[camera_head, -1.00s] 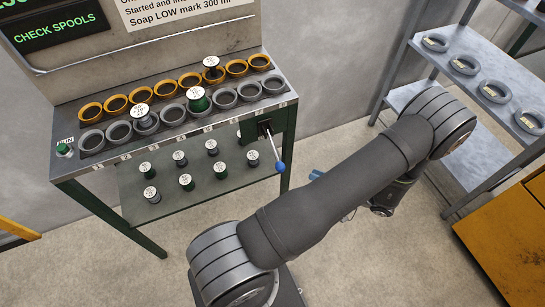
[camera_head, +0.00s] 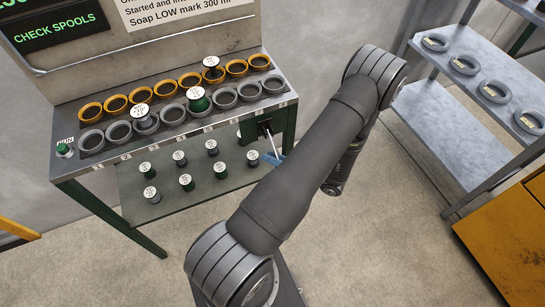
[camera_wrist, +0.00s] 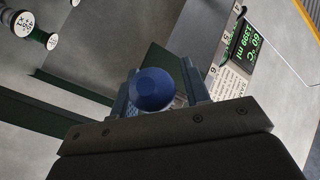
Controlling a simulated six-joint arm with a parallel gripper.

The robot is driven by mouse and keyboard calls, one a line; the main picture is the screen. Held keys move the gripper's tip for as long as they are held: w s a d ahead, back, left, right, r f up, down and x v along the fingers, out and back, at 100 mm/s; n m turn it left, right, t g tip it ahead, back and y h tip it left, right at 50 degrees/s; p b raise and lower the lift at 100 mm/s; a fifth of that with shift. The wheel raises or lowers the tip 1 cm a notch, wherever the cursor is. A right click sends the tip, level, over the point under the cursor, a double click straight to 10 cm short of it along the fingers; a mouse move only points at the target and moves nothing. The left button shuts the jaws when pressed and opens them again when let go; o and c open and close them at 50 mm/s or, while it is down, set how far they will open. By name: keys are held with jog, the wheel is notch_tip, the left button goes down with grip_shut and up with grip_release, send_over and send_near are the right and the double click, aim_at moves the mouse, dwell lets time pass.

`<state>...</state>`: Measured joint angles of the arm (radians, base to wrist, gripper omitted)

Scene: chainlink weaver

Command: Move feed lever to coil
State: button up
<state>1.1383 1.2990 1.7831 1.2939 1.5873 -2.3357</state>
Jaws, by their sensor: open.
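The feed lever (camera_head: 270,139) is a thin light rod on the dark green box at the right front of the machine; it points down and a little right in the head view. Its blue ball knob (camera_wrist: 151,89) shows large in the wrist view, while in the head view my gripper and arm hide it. My gripper (camera_wrist: 158,90) is open, with a blue-grey finger on each side of the knob. I cannot tell whether the fingers touch it. In the head view my gripper (camera_head: 273,157) is partly hidden by my arm.
The machine top holds orange rings (camera_head: 142,95) and grey rings (camera_head: 173,114), a few with spools. More spools (camera_head: 186,182) stand on the lower shelf (camera_head: 165,208). A grey rack (camera_head: 440,115) with rings stands right. The floor between is clear.

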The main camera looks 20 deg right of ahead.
aim_at(275, 149)
jog(key=shift+w, duration=0.1)
jog(key=shift+a, duration=0.1)
grip_shut()
dwell(0.3)
jog(key=r+m+g+h, duration=0.1)
jog(key=r+g, duration=0.1)
jog(key=s+r+m+g+h, duration=0.1)
jog(key=r+m+g, duration=0.1)
jog(key=g, duration=0.1)
jog(key=s+r+m+g+h, duration=0.1)
jog(key=r+m+g, duration=0.1)
jog(key=r, duration=0.1)
jog(key=shift+r+g, duration=0.1)
jog(key=shift+g, duration=0.2)
jog(key=shift+w+a+r+m+g, duration=0.1)
jog(key=shift+w+r+m+g, duration=0.15)
jog(key=shift+r+m+g, duration=0.35)
jog(key=shift+w+r+m+g, duration=0.25)
jog(key=shift+r+g, duration=0.3)
jog(key=shift+g, duration=0.35)
